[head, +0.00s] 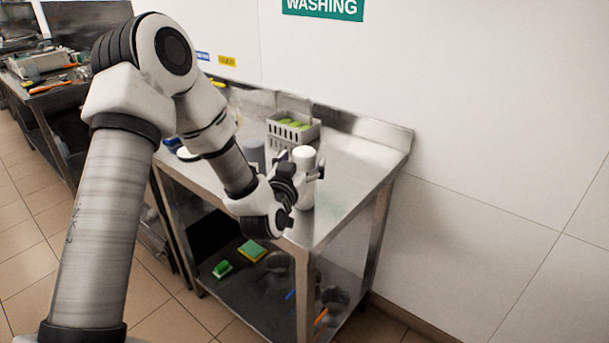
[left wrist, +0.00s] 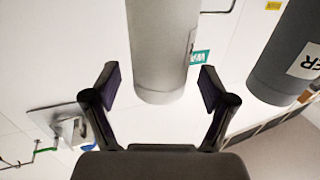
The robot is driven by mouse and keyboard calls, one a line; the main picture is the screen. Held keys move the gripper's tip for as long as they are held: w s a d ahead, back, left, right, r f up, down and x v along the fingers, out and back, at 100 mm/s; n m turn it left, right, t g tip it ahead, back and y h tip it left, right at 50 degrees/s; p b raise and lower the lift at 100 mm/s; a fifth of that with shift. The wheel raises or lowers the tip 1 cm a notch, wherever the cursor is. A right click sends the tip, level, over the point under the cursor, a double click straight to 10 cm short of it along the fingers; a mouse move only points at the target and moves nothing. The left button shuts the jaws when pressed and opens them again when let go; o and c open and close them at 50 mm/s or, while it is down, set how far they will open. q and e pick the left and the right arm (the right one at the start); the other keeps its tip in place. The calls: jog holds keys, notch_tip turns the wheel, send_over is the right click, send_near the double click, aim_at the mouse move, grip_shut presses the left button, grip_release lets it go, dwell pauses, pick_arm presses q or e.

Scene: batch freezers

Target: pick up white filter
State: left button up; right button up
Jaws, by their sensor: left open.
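The white filter (head: 304,188) is a white cylinder standing upright near the front right of the steel table. In the left wrist view it is the pale cylinder (left wrist: 163,40) between the two fingers. My left gripper (head: 303,171) is open at the filter, with one finger on each side of it. In the left wrist view, gaps show between the filter and both fingers of my left gripper (left wrist: 160,82). Part of the filter is hidden behind the gripper in the head view. My right gripper is not in view.
A dark grey cylinder (left wrist: 287,55) with a white label stands beside the filter. A grey basket (head: 293,131) with green and yellow items is behind on the steel table (head: 362,160). Sponges (head: 251,250) lie on the lower shelf. The table's right end is clear.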

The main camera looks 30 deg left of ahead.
pick_arm(q)
jog(key=shift+x, duration=0.9)
jog(key=shift+s, duration=0.1)
jog(key=shift+c, duration=0.8)
jog(key=shift+d, duration=0.1)
grip_shut()
jog(key=shift+r, duration=0.1)
